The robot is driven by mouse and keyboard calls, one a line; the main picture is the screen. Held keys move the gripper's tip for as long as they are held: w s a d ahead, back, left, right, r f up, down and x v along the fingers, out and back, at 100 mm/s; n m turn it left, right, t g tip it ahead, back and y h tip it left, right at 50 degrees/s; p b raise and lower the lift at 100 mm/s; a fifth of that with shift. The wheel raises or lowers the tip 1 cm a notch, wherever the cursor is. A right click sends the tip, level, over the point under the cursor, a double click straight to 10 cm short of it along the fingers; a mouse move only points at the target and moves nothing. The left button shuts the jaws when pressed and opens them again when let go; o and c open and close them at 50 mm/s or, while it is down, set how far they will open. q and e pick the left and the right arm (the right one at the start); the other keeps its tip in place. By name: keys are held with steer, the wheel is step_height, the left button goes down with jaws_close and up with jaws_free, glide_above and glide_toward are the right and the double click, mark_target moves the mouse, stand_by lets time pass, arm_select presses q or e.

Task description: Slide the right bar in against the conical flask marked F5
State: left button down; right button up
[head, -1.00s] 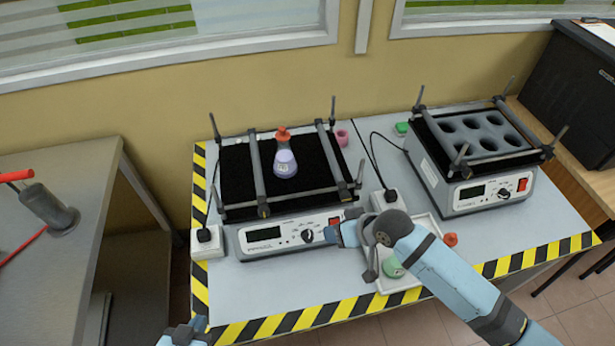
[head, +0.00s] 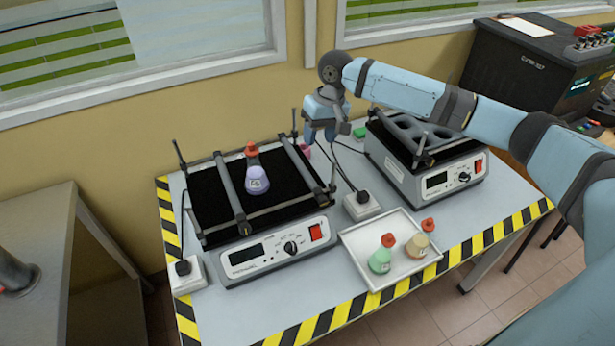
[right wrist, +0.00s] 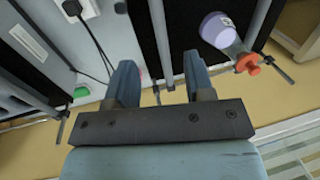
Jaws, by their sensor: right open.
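The conical flask (head: 257,181), with purple liquid and a red stopper, stands on the black shaker top between two bars; its label is too small to read surely. The left bar (head: 229,190) is close beside it. The right bar (head: 303,169) stands apart, with a clear gap to the flask. My right gripper (head: 319,135) is open above the shaker's back right corner, near the right bar's far end. In the right wrist view, the right bar (right wrist: 159,35) runs toward the space between the open fingers (right wrist: 160,85); the flask (right wrist: 217,31) is to the right.
A white tray (head: 349,240) with two stoppered flasks, green (head: 380,260) and tan (head: 417,246), lies at the front right. A second shaker (head: 408,180) stands to the right. Upright posts rise at the first shaker's corners. A power adapter (head: 362,205) sits between the shakers.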

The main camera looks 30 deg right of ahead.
mark_target(310, 177)
steer(key=f, duration=0.4)
steer(key=a+f, duration=0.1)
steer(key=f, duration=0.3)
steer(key=a+f, duration=0.1)
steer(key=f, duration=0.4)
steer(key=shift+w+f+p, duration=0.1)
steer(key=shift+w+p, duration=0.1)
steer(key=shift+p, duration=0.1)
